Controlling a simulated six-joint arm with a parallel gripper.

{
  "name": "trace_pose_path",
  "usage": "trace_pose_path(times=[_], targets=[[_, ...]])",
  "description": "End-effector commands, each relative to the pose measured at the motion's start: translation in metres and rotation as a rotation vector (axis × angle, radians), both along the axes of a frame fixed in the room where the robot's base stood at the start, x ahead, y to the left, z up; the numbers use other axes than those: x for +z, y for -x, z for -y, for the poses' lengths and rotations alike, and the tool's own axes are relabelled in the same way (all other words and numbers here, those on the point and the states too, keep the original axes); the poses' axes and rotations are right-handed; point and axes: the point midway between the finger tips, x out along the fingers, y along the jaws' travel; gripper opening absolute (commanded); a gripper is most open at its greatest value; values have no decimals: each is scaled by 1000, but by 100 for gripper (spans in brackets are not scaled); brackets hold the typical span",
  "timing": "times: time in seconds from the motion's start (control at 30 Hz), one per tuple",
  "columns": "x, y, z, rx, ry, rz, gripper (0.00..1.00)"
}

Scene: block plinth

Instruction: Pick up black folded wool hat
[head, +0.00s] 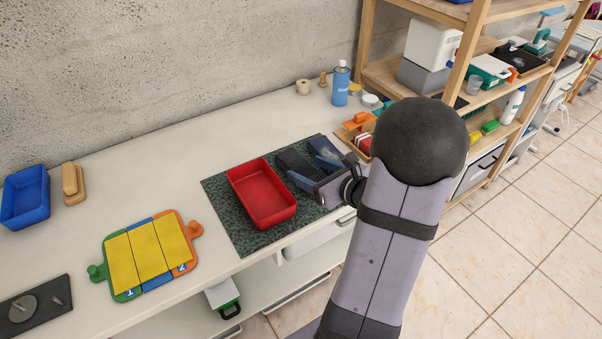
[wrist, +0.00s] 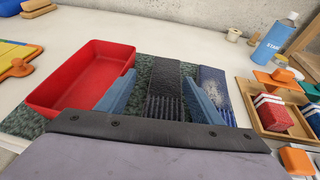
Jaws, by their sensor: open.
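The black folded wool hat (wrist: 166,78) lies flat on the dark green speckled mat, its ribbed edge toward me in the wrist view. In the head view it shows as a dark patch (head: 293,160) just right of the red tray. My gripper (wrist: 163,97) is open, with one blue finger on each side of the hat in the wrist view. I cannot tell whether the fingers touch it. In the head view my gripper (head: 315,172) is low over the mat, and the arm hides part of the area.
A navy folded hat (wrist: 214,84) lies close on the right, partly behind the right finger. The red tray (head: 262,194) stands close on the left. A wooden box (wrist: 270,118) with folded cloths and a blue bottle (head: 340,84) are farther right. The mat (head: 222,207) has bare edges.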

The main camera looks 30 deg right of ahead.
Motion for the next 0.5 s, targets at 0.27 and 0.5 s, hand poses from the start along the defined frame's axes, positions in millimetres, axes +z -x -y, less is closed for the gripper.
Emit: trace_pose_path(times=[0.27, 0.5], targets=[[-15, 12, 14, -33, 16, -27, 60], [-19, 1, 13, -30, 16, -26, 60]])
